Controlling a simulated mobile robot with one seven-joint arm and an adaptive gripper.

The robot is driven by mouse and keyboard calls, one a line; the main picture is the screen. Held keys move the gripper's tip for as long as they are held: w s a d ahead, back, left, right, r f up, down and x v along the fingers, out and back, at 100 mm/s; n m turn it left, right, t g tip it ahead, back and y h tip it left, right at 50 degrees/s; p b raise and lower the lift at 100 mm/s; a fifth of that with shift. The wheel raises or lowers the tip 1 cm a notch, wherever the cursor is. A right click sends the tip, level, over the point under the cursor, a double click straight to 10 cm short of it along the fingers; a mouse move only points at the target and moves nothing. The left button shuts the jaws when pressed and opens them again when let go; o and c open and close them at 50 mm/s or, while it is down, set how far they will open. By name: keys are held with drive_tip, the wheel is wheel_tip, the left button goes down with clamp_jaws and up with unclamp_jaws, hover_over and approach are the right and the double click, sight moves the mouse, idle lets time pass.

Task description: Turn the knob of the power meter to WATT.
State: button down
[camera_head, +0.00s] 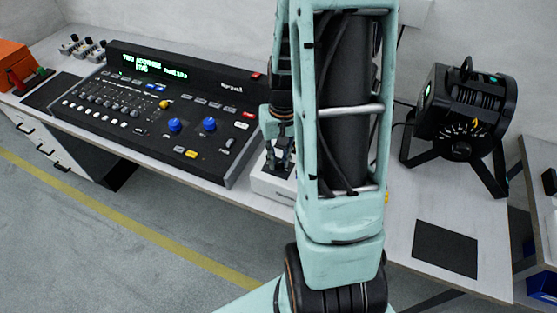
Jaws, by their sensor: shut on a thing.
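A low white box (268,186), which looks like the power meter, stands on the bench at the centre. My arm hides most of it, including its dial and markings, so I cannot read the knob's setting. My gripper (277,163) points down at the box's top, just left of my arm's pale green link. Its dark fingers are shut on the knob, which is too small and covered to make out.
A black control console (160,108) with faders, blue knobs and a green display stands close on the left. A black par can (462,110) on a stand is at the right. A dark mat (445,248) lies in front of it. An orange case (14,62) sits far left.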

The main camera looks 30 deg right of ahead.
sight(281, 164)
drive_tip(key=m, duration=0.5)
drive_tip(key=shift+m, duration=0.3)
drive_tip(key=shift+s+m+p, duration=0.1)
drive_tip(key=shift+m+p, duration=0.25)
drive_tip(key=shift+m, duration=1.75)
drive_tip(key=c, duration=1.8)
unclamp_jaws()
drive_tip(key=shift+o, duration=0.2)
wheel_tip(281, 164, up, 12)
drive_tip(key=shift+s, duration=0.3)
drive_tip(key=shift+d, duration=0.1)
